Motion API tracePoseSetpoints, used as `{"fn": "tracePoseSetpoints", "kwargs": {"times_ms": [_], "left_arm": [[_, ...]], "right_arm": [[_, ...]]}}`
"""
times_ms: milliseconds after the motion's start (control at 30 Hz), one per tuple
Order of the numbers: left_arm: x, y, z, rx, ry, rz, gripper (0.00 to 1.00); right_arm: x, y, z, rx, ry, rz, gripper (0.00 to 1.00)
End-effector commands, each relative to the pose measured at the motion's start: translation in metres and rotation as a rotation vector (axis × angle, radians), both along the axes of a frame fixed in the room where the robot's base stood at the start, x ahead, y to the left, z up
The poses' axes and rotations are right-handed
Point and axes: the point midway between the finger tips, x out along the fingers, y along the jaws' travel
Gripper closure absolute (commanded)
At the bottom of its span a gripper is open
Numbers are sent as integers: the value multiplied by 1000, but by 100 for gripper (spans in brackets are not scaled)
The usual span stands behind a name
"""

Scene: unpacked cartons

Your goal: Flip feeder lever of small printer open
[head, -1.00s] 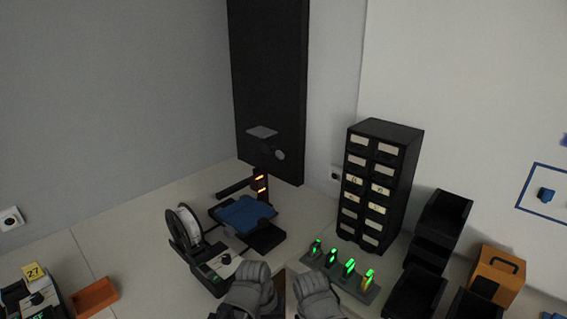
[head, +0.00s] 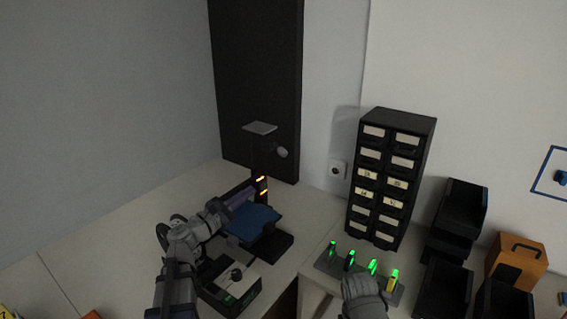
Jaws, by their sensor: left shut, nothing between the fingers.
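The small printer has a blue bed (head: 254,222) on a dark base, and a dark upright with orange lights (head: 262,186). In front of it is a dark control box with a pale top (head: 222,291), a small dark knob (head: 236,275) and a green display. I cannot make out the feeder lever for certain. My left gripper (head: 233,201) is shut and empty, pointing right at the printer's crossbar, above the bed's left edge. I cannot tell whether it touches. My left arm hides most of the white spool.
A black drawer cabinet (head: 394,180) stands right of the printer. A tray of green-lit devices (head: 326,263) lies in front of it. Black bins (head: 459,214) and an orange case (head: 517,262) are further right. Bare table (head: 105,249) lies to the left.

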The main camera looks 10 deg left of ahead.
Motion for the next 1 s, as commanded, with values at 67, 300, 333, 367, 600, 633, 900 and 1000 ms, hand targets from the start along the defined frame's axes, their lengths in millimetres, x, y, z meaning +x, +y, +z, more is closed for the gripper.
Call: {"fn": "tracePoseSetpoints", "kwargs": {"times_ms": [67,300,333,367,600,633,900,1000], "left_arm": [[0,12,4,-40,-5,23,100],[0,18,7,-68,-9,36,100],[0,18,7,-68,-9,36,100],[0,18,7,-68,-9,36,100],[7,15,9,-66,-10,32,100],[10,14,9,-66,-10,32,100],[58,-6,17,-64,-10,31,100],[77,-15,20,-64,-10,31,100]], "right_arm": [[0,0,-1,0,0,0,50],[0,0,-1,0,0,0,50],[0,0,-1,0,0,0,50],[0,0,-1,0,0,0,50],[0,0,1,0,0,0,50],[0,0,1,0,0,0,50],[0,0,9,0,0,0,50],[0,0,12,0,0,0,50]]}}
